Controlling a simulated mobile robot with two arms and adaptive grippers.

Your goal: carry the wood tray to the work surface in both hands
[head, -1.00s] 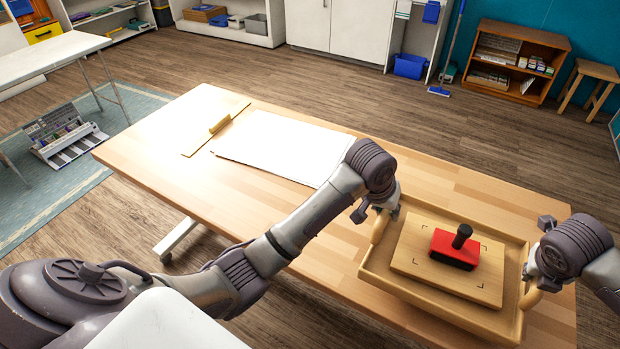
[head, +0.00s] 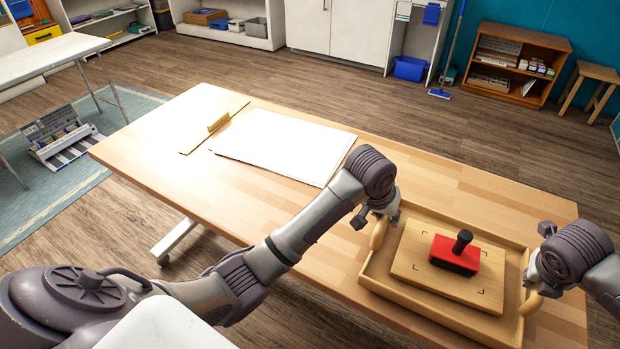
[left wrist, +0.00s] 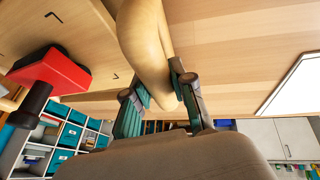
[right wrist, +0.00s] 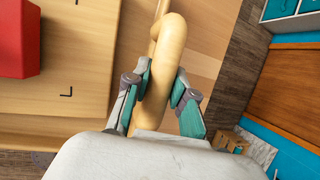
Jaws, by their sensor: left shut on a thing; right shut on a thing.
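The wood tray (head: 440,322) is at the right end of the wooden work surface (head: 460,190) in the head view. Whether it rests on the surface or hangs just above it, I cannot tell. A board with corner marks (head: 412,268) lies in the tray, and a red block with a black knob (head: 455,254) stands on it. My left gripper (head: 380,222) is shut on the tray's left handle, a curved wooden loop (left wrist: 150,50) in the left wrist view. My right gripper (head: 532,282) is shut on the right handle (right wrist: 160,75).
White sheets (head: 285,147) lie on the middle of the work surface, left of the tray. A thin board with a yellow piece (head: 218,122) is at its far left. A white table (head: 50,52) stands at the left, and a wooden shelf (head: 513,62) and stool (head: 592,85) stand behind.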

